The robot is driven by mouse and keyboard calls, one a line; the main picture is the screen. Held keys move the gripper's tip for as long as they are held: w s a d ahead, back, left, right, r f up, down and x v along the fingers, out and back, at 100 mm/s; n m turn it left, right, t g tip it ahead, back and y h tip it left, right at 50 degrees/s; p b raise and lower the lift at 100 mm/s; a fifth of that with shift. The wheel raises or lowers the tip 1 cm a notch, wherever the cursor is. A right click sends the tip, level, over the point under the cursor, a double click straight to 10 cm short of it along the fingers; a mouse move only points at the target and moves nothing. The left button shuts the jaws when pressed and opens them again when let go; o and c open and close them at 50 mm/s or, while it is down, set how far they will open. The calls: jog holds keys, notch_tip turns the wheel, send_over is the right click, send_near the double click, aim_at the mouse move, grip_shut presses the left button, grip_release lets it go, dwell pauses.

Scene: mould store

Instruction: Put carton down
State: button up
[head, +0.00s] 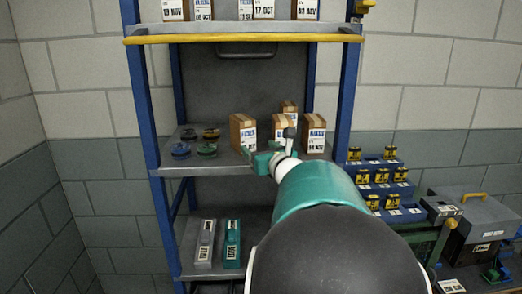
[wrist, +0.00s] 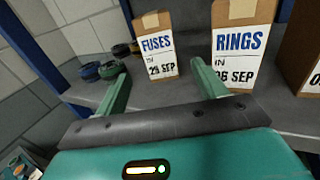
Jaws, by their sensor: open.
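Several brown cartons with white labels stand upright on the middle shelf. In the head view there is a left carton (head: 236,132), a middle carton (head: 281,122), one partly hidden behind it (head: 289,106) and a right carton (head: 315,138). In the wrist view the FUSES carton (wrist: 158,50) stands beyond the gap between the fingers. The RINGS carton (wrist: 240,45) is to its right, and another carton (wrist: 304,58) is cut off at the edge. My gripper (head: 262,156) is open and empty at the shelf's front; its spread fingers also show in the wrist view (wrist: 160,72).
Dark, blue and green round items (head: 207,150) sit on the left of the middle shelf (head: 190,170). Blue posts (head: 143,100) flank the rack. More cartons (head: 264,10) stand above. Grey and teal objects (head: 232,243) lie below. A blue stepped stand (head: 385,185) is at right.

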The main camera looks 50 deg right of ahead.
jog(key=shift+w+f, duration=0.15)
jog(key=shift+w, duration=0.05)
jog(key=w+a+f+m+g+y, duration=0.1)
jog(key=a+f+m+g, duration=0.1)
jog(key=a+m, duration=0.7)
jog(key=w+a+f+m+g, duration=0.1)
jog(key=a+f+m+g, duration=0.15)
jog(key=a+m, duration=0.7)
jog(key=s+a+f+m+g+y, duration=0.2)
jog(key=s+a+f+m, duration=0.1)
jog(key=a, duration=0.5)
jog(key=s+a+f+m+g+y, duration=0.2)
jog(key=s+a+m, duration=0.3)
jog(key=a, duration=0.3)
jog(key=s+a+f+m+g+y, duration=0.2)
jog(key=s+a+f+m, duration=0.2)
jog(key=s+a, duration=0.2)
jog(key=a, duration=0.2)
jog(key=shift+a+f+y, duration=0.25)
jog(key=shift+a+y, duration=0.05)
jog(key=shift+m, duration=0.25)
